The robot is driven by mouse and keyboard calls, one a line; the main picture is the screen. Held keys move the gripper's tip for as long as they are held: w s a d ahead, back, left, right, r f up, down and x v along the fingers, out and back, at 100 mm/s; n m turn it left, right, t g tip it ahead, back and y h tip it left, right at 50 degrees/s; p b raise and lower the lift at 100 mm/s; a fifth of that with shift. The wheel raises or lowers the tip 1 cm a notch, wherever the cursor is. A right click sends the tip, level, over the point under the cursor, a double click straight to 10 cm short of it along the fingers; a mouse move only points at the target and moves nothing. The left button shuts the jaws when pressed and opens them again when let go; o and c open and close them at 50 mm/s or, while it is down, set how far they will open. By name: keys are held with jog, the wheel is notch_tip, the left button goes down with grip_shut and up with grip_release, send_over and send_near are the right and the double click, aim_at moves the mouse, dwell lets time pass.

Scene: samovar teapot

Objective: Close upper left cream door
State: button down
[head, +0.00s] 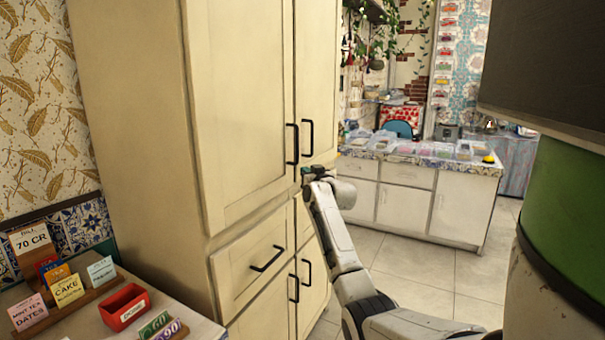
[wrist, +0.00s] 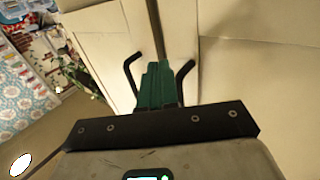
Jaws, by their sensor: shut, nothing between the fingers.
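The upper left cream door (head: 240,100) is a tall panel on the cream cabinet and looks flush or nearly flush with its frame. Its black bar handle (head: 292,144) is at its right edge. The upper right cream door (head: 315,70), with its own black handle (head: 307,138), is beside it. A thin dark seam runs between the doors. My gripper (head: 312,171) is at the lower ends of the handles. In the wrist view its green fingers (wrist: 158,78) are together and empty, between the two handles. Whether the fingertips touch a door is unclear.
Below are a cream drawer (head: 255,270) and lower doors. A counter with cards and a red box (head: 124,306) stands at lower left. A white counter (head: 420,195) is behind on the right, with tiled floor before it. A green-and-dark column is close at far right.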

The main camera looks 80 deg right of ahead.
jog(key=s+a, duration=0.2)
jog(key=s, duration=0.6)
jog(key=shift+s+b, duration=0.2)
jog(key=shift+b, duration=0.25)
jog(key=shift+a+f, duration=0.1)
jog(key=shift+f, duration=0.05)
